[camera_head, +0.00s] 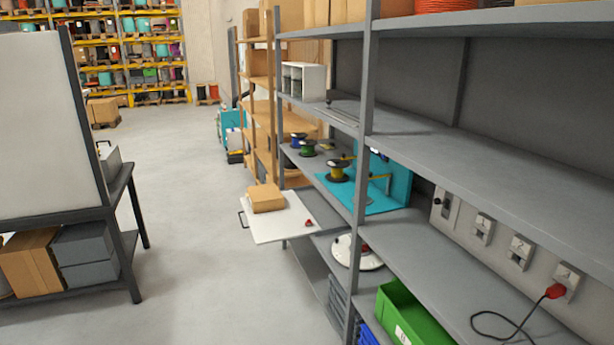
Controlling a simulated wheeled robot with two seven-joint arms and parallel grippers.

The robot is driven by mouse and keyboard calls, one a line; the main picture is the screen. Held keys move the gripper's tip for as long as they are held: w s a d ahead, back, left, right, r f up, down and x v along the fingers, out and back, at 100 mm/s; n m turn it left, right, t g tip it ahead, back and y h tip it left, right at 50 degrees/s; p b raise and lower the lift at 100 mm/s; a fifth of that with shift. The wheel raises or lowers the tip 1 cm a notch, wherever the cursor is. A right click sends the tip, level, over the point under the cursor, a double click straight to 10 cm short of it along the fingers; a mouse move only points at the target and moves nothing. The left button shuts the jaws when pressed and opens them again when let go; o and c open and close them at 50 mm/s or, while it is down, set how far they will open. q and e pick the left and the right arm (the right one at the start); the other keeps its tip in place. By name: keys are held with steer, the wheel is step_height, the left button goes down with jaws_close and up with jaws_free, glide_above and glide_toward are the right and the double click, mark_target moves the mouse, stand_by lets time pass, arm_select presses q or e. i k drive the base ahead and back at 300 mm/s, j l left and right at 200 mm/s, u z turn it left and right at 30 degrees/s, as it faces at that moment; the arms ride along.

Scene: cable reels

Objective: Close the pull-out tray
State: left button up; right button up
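The pull-out tray (287,223) is a white flat panel that sticks out of the grey shelving into the aisle. A dark handle (242,219) is on its left front edge. A brown cardboard box (266,198) lies on the tray, and a small red object (309,223) lies near its right edge. Neither of my grippers shows in the head view, so whether they are open or shut is hidden.
The grey shelving (440,150) fills the right side, with a green bin (408,318) low down and spools (338,171) above the tray. A dark-framed table (118,195) with boxes beneath stands at left. The grey floor (195,250) between is clear.

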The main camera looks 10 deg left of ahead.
mark_target(289, 224)
steer(key=i+j+u, duration=0.1)
steer(key=i+j, duration=0.3)
steer(key=i+j+u, duration=0.15)
steer(key=i+j, duration=0.2)
steer(key=i, duration=0.2)
steer(key=i+j+u, duration=0.1)
steer(key=i+j, duration=0.2)
steer(key=i, duration=0.2)
